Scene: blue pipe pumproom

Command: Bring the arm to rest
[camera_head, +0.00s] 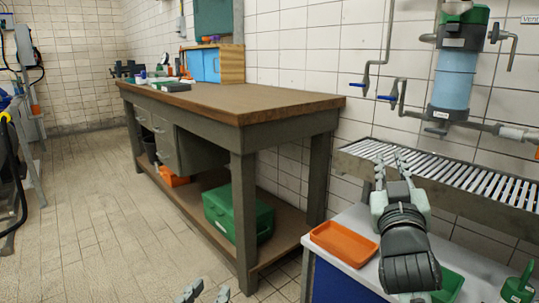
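My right gripper (391,166) is at the right, on an arm that rises from the bottom edge. It points away from me, over the white-topped counter (348,222) and in front of the slatted metal rack (465,183). Its fingers look spread apart, with nothing seen between them. My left gripper (206,293) shows only as two fingertips at the bottom edge, over the tiled floor. The tips are apart and nothing is seen between them. The rest of the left arm is out of view.
An orange tray (344,243) and a green tray (449,287) lie on the counter. A long workbench (230,97) stands left of it, with a green toolbox (238,212) on its lower shelf. A blue filter (452,80) hangs above the rack.

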